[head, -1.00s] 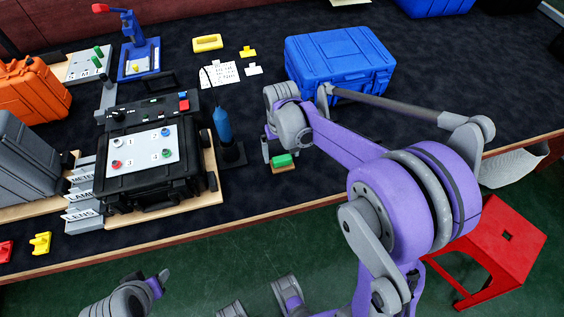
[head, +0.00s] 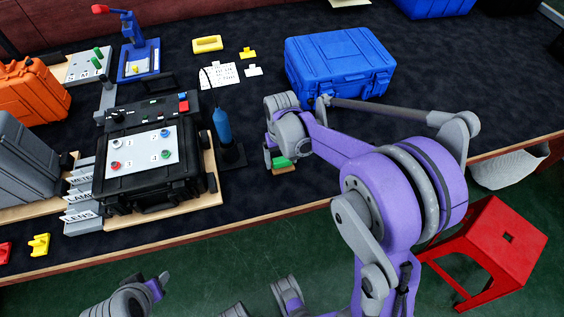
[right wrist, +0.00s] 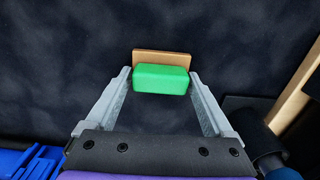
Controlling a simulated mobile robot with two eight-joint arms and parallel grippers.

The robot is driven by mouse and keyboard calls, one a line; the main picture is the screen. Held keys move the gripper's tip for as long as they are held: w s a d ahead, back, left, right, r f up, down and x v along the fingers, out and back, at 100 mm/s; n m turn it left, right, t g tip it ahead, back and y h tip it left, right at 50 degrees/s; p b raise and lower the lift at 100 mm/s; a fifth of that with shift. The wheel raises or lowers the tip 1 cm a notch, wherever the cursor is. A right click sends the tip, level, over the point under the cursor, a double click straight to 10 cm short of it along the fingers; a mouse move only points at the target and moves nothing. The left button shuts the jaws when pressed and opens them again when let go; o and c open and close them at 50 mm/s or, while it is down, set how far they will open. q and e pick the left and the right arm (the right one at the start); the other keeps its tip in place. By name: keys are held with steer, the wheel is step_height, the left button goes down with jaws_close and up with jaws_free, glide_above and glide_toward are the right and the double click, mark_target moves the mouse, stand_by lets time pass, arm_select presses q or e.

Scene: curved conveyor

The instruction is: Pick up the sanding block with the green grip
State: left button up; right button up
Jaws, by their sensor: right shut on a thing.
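In the right wrist view the right gripper's fingers (right wrist: 161,82) are shut on the two ends of the green grip (right wrist: 161,79), with the tan base (right wrist: 163,58) showing behind. My left gripper cannot be made out; only a piece of my left arm shows at the bottom left.
A black case with a panel (head: 143,150) stands further left. A blue case (head: 340,62) is behind the right arm. A red stool (head: 490,245) stands off the table. Cloth in front of the block is clear.

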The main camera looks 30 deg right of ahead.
mark_target(282, 158)
step_height(282, 158, up, 10)
steer(key=shift+p, duration=0.7)
